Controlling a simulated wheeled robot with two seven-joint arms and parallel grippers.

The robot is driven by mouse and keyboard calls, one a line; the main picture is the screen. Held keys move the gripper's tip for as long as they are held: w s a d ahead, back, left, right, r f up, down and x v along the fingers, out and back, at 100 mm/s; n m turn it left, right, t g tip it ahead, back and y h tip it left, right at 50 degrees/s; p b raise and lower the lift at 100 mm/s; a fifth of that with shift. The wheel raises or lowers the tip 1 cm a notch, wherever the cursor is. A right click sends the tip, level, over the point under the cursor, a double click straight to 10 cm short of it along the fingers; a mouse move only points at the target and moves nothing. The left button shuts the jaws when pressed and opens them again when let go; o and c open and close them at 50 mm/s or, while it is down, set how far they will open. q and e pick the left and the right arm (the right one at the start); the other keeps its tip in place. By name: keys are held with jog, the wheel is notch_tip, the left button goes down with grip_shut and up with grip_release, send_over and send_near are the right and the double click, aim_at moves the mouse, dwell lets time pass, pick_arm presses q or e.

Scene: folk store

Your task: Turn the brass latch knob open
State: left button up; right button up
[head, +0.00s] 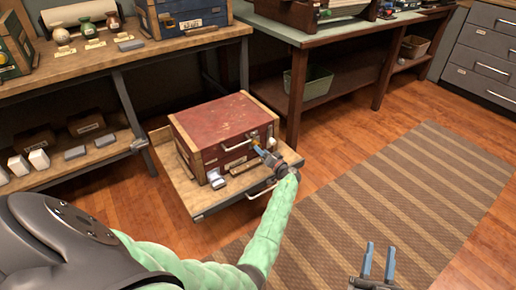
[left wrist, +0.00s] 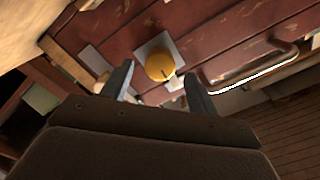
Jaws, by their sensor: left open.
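A red wooden chest (head: 215,118) with light wood trim sits on a low pulled-out shelf. On its front, the round brass latch knob (left wrist: 160,66) sits on a pale square plate (left wrist: 152,45) in the left wrist view. My left gripper (head: 262,152) is at the chest's front. In the left wrist view its two fingers (left wrist: 158,86) are apart, one on each side below the knob, with nothing between them. I cannot tell whether they touch the front. My right gripper (head: 378,260) is open and empty above the striped rug, far from the chest.
A metal handle (left wrist: 255,72) lies right of the knob in the left wrist view. The low shelf (head: 180,178) also holds small items beside the chest. Workbenches (head: 180,47) stand behind and left. The striped rug (head: 410,190) is clear floor to the right.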

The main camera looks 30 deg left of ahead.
pick_arm(q)
jog(key=shift+x, duration=2.05)
jog(key=c, duration=1)
